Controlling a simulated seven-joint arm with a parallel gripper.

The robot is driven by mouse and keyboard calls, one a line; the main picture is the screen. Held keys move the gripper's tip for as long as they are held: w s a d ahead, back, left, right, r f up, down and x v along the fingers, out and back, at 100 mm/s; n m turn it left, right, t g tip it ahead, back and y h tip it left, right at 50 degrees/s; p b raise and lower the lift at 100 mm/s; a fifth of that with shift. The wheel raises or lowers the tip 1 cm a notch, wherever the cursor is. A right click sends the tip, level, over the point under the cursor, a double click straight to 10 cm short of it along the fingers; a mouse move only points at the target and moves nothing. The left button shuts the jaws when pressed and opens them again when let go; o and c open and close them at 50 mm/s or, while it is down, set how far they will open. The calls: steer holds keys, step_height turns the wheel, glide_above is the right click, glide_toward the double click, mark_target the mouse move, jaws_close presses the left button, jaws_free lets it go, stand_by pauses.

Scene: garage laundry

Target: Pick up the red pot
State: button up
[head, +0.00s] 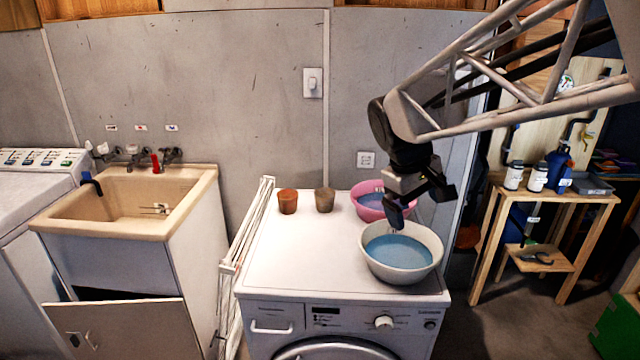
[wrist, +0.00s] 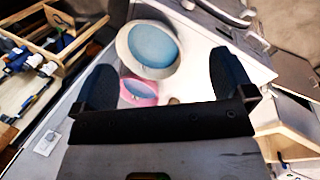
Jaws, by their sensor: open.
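The red pot (head: 288,202) is a small reddish-brown pot standing upright on the white top of the washing machine (head: 300,245), toward its back left. A similar grey-brown pot (head: 325,200) stands just right of it. My gripper (head: 420,202) is open and empty, well to the right of the red pot, above the white and pink basins. In the wrist view my gripper's two fingers (wrist: 165,82) are spread wide with nothing between them. I cannot make out the red pot clearly in the wrist view; the gripper body hides part of the machine top.
A white basin (head: 402,273) with blue contents stands at the machine's front right, a pink basin (head: 371,213) behind it. A drying rack (head: 245,240) leans at the left side, beside a beige sink (head: 125,226). A wooden shelf (head: 548,205) stands right. The machine top's front left is clear.

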mark_target(288, 202)
steer(key=w+a+f+n+h, duration=0.2)
steer(key=w+a+n, duration=0.1)
steer(key=w+a, duration=0.55)
steer(key=w+a+f+n+h, duration=0.1)
steer(key=w+a+f+n, duration=0.3)
steer(key=w, duration=0.8)
steer(key=w+a+f+n+h, duration=0.1)
steer(key=w+a+n+h, duration=0.1)
steer(key=w+a, duration=0.65)
steer(key=w+a+f+n+t+h, duration=0.1)
steer(key=w+a+f+n, duration=0.1)
steer(key=w+a+f, duration=0.3)
steer(key=w+a+f+n+t+h, duration=0.2)
steer(key=w+a+f, duration=0.4)
steer(key=a, duration=0.7)
steer(key=w+a+f+n+t+h, duration=0.1)
steer(key=w+a+f+n, duration=0.2)
steer(key=a+f, duration=0.6)
steer(key=shift+w+a+f+h, duration=0.25)
steer(key=shift+w+a+h, duration=0.05)
steer(key=shift+w, duration=0.95)
steer(key=shift+d, duration=0.1)
